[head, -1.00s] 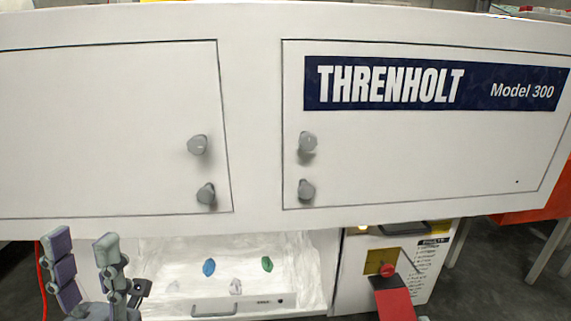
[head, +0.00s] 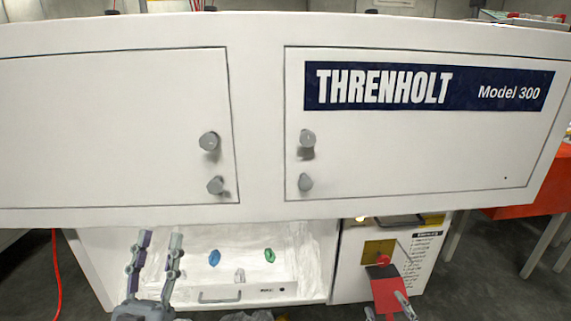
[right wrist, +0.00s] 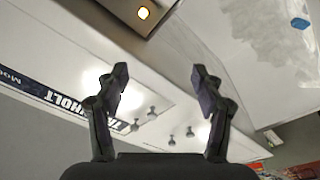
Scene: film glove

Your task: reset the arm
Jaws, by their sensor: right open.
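My left gripper (head: 159,236) points up at the lower left of the head view, in front of the bright chamber. Its two fingers stand apart with nothing between them.
A white cabinet (head: 258,120) with knobbed doors spans the head view. Below it, the lit chamber holds a blue piece (head: 214,258), a green piece (head: 270,255) and a handled drawer front (head: 220,298). An orange table (head: 530,203) stands right.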

